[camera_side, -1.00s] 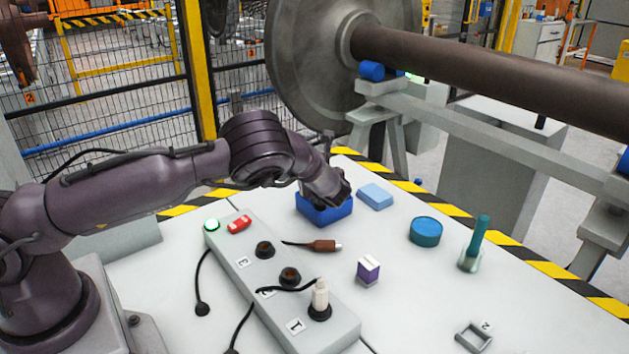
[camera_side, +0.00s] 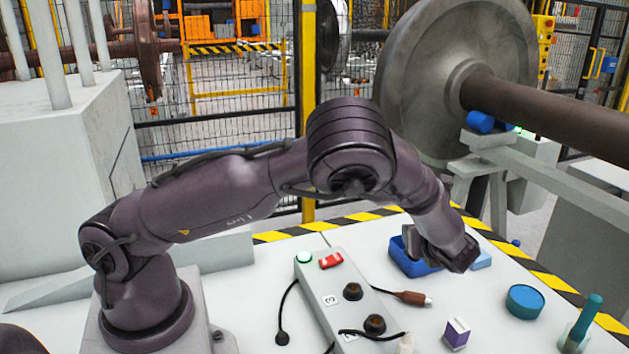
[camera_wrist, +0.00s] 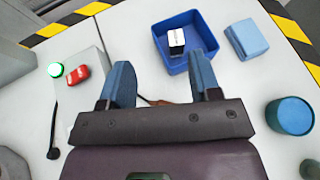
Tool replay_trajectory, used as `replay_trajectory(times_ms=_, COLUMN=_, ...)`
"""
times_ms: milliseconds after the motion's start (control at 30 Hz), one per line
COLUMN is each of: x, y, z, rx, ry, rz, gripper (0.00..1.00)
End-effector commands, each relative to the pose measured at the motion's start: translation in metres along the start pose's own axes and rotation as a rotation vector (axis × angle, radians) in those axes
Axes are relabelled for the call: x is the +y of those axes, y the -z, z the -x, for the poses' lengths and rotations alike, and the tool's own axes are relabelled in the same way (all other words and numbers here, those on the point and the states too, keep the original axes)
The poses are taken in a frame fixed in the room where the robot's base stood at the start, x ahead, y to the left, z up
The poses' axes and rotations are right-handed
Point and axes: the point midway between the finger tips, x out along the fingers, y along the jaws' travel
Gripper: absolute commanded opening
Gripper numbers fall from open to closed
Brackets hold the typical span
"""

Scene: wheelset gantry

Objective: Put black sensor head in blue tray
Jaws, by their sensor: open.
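The blue tray (camera_wrist: 208,67) is an open square box on the white table, also in the side view (camera_side: 398,262). A small black block with a whitish top, which looks like the black sensor head (camera_wrist: 176,49), is inside the tray, near its middle. In the side view it cannot be made out, as my gripper (camera_side: 455,258) covers part of the tray. In the wrist view my gripper (camera_wrist: 162,60) is open, with its blue-grey fingers wide apart and nothing between them. The sensor head is apart from the fingers, beyond their tips.
A light blue block (camera_wrist: 247,39) lies right of the tray, and a round teal tub (camera_wrist: 290,115) is farther right. A grey socket box with a red switch (camera_side: 330,261) and green lamp stands left. A brown-handled tool (camera_side: 412,298) and purple-white block (camera_side: 456,333) lie in front.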

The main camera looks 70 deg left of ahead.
Motion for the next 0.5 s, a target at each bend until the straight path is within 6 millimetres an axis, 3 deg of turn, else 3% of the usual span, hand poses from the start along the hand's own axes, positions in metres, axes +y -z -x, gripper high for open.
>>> replay_trajectory(times_ms=267, x=0.061, y=-0.064, z=0.035, rx=0.313, ry=-0.225, rz=0.576, gripper=0.57)
replay_trajectory(times_ms=500, x=0.120, y=-0.110, z=0.091, rx=0.579, ry=-0.412, rz=1.069, gripper=0.57)
